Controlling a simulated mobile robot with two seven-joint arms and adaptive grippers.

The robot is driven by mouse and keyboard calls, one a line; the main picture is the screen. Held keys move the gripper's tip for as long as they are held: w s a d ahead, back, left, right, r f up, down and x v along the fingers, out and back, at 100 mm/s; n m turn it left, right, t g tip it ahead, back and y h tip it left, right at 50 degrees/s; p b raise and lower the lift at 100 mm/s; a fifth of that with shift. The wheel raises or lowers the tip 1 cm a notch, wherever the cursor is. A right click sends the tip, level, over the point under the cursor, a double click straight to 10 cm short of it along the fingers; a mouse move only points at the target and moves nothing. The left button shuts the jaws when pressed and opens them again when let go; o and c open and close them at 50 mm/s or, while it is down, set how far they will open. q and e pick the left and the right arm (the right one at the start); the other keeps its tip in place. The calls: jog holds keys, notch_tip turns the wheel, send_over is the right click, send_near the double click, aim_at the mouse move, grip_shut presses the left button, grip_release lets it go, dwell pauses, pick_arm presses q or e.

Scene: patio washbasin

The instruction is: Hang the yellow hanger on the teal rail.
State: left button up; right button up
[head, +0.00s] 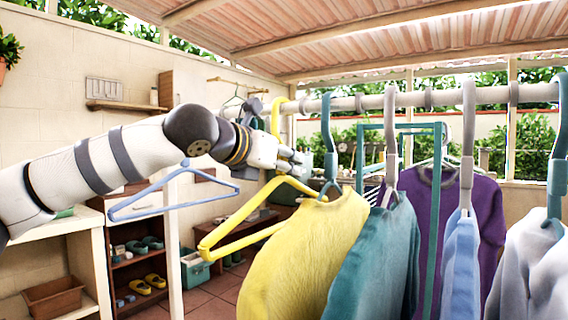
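The yellow hanger (232,243) is at centre left, its hook up beside the left end of the white rail (374,101). I cannot tell whether the hook touches that rail. My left gripper (291,158) covers the hanger's neck and appears shut on it, with the hook above and the shoulders below. The hanger's right part is hidden behind a yellow garment (300,265). The teal rail (405,126) is the top bar of a teal frame, seen behind the white rail and its clothes. My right gripper is out of view.
Several garments crowd the white rail: a teal one (375,265), a light blue one (460,265) and a pale one (530,270). A purple shirt (490,205) hangs behind. A blue hanger (175,207) hangs below my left arm. Shelves (72,222) stand at left.

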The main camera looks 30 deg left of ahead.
pick_arm(q)
grip_shut()
jog(key=shift+r, duration=1.5)
jog(key=s+a, duration=0.2)
jog(key=s, duration=1.5)
jog(key=s+a, duration=0.3)
jog(key=s, duration=1.5)
jog(key=shift+s+r, duration=0.35)
jog(key=shift+r, duration=0.1)
jog(key=shift+w, duration=0.15)
